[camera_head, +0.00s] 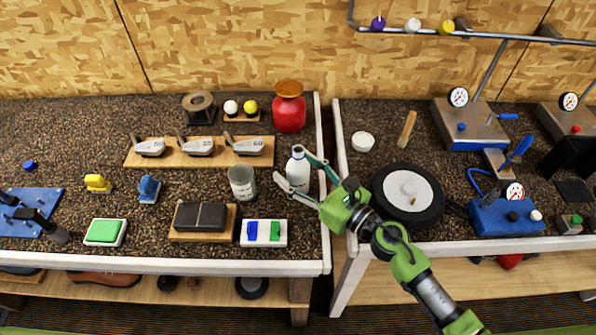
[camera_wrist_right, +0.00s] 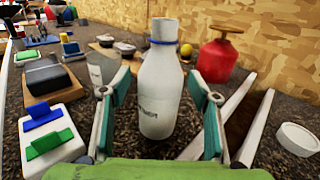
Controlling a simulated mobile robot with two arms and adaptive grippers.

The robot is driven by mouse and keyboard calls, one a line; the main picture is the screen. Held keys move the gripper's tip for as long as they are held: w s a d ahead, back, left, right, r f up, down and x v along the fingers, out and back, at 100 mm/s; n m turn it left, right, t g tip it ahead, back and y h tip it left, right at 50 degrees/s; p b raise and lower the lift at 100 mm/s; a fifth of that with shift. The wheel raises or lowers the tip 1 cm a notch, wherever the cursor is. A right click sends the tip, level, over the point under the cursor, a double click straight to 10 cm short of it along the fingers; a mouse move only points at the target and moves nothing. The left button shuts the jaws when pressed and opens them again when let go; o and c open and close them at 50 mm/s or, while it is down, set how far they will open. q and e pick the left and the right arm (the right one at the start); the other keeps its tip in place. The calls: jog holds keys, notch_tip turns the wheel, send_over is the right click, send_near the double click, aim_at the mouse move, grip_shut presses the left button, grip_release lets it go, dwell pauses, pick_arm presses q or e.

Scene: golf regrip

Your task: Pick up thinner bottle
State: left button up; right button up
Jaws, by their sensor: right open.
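The thinner bottle (camera_head: 298,171) is white with a blue-grey neck band. It stands upright near the right edge of the left bench. My right gripper (camera_head: 296,172) is open, with its fingers on either side of the bottle. In the right wrist view the bottle (camera_wrist_right: 160,90) stands between the two open fingers (camera_wrist_right: 160,108), with gaps visible on both sides. My left gripper is not in view.
A glass jar (camera_head: 242,183) stands left of the bottle, and a white tray with blue and green blocks (camera_head: 264,233) lies in front. A red can (camera_head: 289,107) stands behind. A gap separates the two benches on the right.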

jog(key=shift+c, duration=0.3)
jog(key=shift+d, duration=0.1)
jog(key=c, duration=1.3)
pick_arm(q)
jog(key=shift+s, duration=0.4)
pick_arm(e)
jog(key=shift+r, duration=0.15)
